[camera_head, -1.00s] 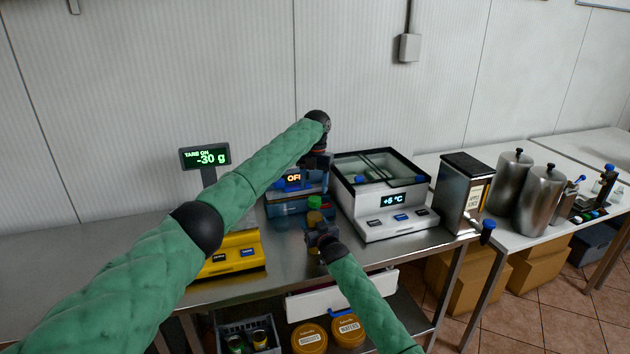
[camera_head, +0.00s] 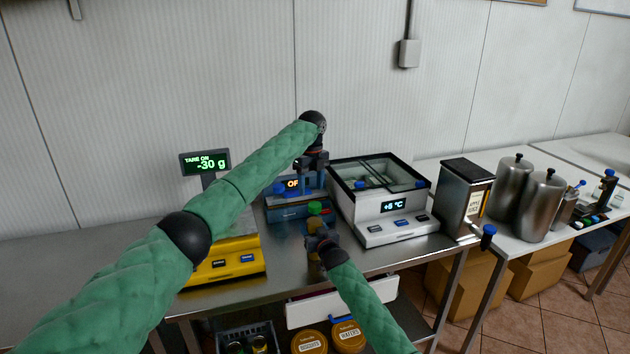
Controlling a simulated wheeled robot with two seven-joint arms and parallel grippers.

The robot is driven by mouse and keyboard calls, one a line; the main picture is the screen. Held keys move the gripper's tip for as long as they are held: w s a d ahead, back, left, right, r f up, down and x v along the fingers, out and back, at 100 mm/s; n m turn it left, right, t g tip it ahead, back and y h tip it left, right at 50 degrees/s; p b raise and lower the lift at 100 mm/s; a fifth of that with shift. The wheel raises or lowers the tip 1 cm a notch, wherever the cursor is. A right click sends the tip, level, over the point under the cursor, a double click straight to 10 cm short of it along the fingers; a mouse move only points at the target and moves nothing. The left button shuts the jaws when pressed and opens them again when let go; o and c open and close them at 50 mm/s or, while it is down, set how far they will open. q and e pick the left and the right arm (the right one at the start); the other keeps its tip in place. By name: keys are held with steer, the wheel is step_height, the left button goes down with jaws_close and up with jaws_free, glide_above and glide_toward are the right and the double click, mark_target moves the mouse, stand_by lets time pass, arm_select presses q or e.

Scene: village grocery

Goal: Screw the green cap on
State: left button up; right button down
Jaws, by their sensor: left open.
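The green cap (camera_head: 314,208) sits on top of a small yellow-amber jar (camera_head: 315,223) above the steel table; I cannot tell how tightly it sits. My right gripper (camera_head: 317,238) is around the jar from the front and appears shut on it, hiding its lower part. My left gripper (camera_head: 313,186) is open and empty above the cap, apart from it, in front of the blue device.
A blue device (camera_head: 288,208) with an orange display stands behind the jar. A yellow scale (camera_head: 228,264) is at left, a white cooling box (camera_head: 382,202) at right. Table at far left is clear.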

arm_select(q)
steer(key=n, duration=0.4)
steer(key=shift+r, duration=0.2)
steer(key=n, duration=0.5)
steer(key=shift+d+r+n, duration=0.25)
steer(key=shift+n, duration=0.05)
steer(key=n, duration=0.4)
steer(key=shift+s+d+r, duration=0.1)
steer(key=shift+d+r, duration=0.05)
steer(key=n, duration=0.4)
steer(key=shift+d+r, duration=0.1)
steer(key=n, duration=0.5)
steer(key=shift+d+r+n+t, duration=0.1)
steer(key=shift+n+t, duration=0.2)
steer(key=n, duration=1.3)
